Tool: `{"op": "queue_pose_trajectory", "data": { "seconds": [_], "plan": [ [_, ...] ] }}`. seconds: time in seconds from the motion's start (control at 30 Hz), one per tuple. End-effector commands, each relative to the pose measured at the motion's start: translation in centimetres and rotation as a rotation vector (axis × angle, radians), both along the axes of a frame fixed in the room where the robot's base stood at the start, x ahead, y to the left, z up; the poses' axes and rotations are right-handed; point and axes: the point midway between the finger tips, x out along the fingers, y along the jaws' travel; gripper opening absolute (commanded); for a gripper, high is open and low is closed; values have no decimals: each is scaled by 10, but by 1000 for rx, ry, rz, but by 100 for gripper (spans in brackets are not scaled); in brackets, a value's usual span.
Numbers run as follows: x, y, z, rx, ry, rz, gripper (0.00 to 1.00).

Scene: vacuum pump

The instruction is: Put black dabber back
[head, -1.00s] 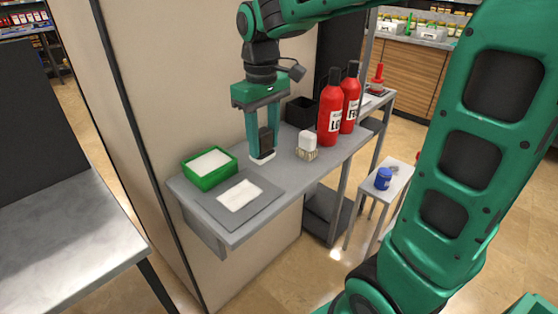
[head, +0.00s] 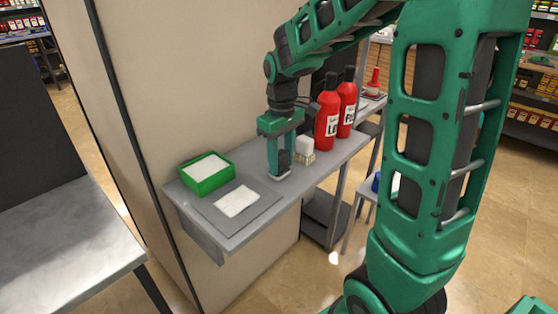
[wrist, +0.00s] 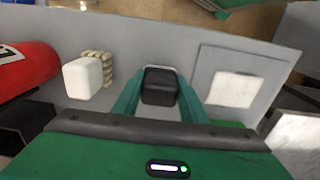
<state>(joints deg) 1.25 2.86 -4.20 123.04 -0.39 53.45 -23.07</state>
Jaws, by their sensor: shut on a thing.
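My gripper (head: 281,165) is shut on the black dabber (head: 284,160), holding it upright, low over the grey shelf (head: 240,236). A pale pad shows at the dabber's lower end; I cannot tell whether it touches the shelf. In the wrist view the black dabber (wrist: 160,86) sits between the two green fingers. A white dabber (head: 304,145) stands by a small beige slatted holder (head: 305,157), just right of my gripper in the head view. In the wrist view the white dabber (wrist: 83,77) and the holder (wrist: 106,68) are left of my gripper.
Two red bottles (head: 327,128) stand behind the white dabber. A green tray with white filling (head: 207,184) and a grey mat (head: 265,205) with a white cloth (head: 238,201) lie at the shelf's left end. A wall runs along the shelf's back.

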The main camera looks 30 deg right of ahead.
Motion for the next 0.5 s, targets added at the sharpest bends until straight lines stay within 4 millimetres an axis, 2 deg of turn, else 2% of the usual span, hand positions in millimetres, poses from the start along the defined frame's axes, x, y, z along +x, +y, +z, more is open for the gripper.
{"op": "queue_pose_trajectory", "data": {
  "seconds": [0.27, 0.3, 0.33, 0.37, 0.5],
  "plan": [
    [0, 0, -2, 0, 1, 0, 21],
    [0, 0, -2, 0, 1, 0, 46],
    [0, 0, -2, 0, 1, 0, 53],
    [0, 0, -2, 0, 1, 0, 57],
    [0, 0, -2, 0, 1, 0, 57]
  ]
}}
